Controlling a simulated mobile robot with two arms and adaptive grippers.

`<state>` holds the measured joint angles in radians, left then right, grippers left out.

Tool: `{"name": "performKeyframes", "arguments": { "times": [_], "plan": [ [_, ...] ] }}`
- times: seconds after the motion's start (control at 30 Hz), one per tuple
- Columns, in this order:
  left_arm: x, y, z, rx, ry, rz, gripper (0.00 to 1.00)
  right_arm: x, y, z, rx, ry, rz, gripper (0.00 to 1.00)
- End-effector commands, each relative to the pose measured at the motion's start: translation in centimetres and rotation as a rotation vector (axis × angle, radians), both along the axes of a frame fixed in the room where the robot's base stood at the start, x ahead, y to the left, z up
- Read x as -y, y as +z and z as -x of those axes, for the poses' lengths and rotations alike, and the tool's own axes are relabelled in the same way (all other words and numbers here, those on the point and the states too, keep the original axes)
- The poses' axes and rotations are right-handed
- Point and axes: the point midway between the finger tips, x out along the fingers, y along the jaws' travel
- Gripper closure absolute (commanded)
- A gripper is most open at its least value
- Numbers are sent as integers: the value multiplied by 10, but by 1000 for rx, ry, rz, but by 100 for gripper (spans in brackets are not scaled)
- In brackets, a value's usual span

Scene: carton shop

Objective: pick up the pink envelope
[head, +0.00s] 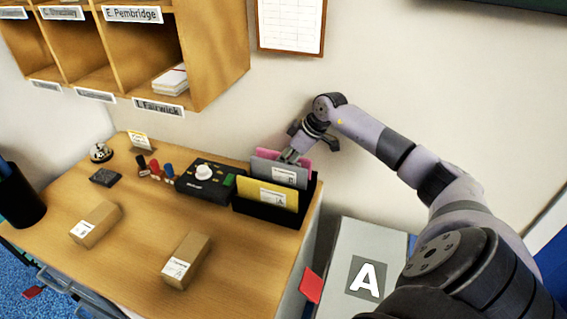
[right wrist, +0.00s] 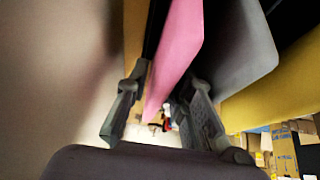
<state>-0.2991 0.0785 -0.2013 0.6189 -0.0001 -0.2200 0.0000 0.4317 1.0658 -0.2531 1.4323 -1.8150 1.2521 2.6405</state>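The pink envelope (head: 306,167) stands at the back of a black holder (head: 262,211) on the desk, mostly hidden behind a grey envelope (head: 270,170). A yellow envelope (head: 258,191) stands in front. My right gripper (head: 291,154) reaches down at the pink envelope's top edge from behind. In the right wrist view the pink envelope (right wrist: 178,50) hangs between the two fingers of my right gripper (right wrist: 160,82). The fingers are apart on either side of it, with a light gap showing by the left finger. My left gripper is not in view.
A black box with a white knob (head: 205,171) and several stamps stand left of the holder. Two small cartons (head: 187,261) lie at the front of the desk. A grey bin marked A (head: 368,255) stands right of the desk. The wall is close behind the holder.

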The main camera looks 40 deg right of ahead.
Motion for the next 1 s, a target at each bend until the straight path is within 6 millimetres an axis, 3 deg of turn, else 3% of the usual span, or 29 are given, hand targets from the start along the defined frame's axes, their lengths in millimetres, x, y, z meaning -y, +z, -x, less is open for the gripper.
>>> {"name": "performKeyframes", "arguments": {
  "times": [0.53, 0.87, 1.0],
  "plan": [
    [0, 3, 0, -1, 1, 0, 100, 0, -5, 0, -1, 0, 0, 78],
    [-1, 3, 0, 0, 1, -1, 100, 0, -4, 0, -1, 0, 0, 100],
    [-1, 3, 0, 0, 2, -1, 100, 0, -4, 0, -1, 0, 0, 100]
  ]
}}
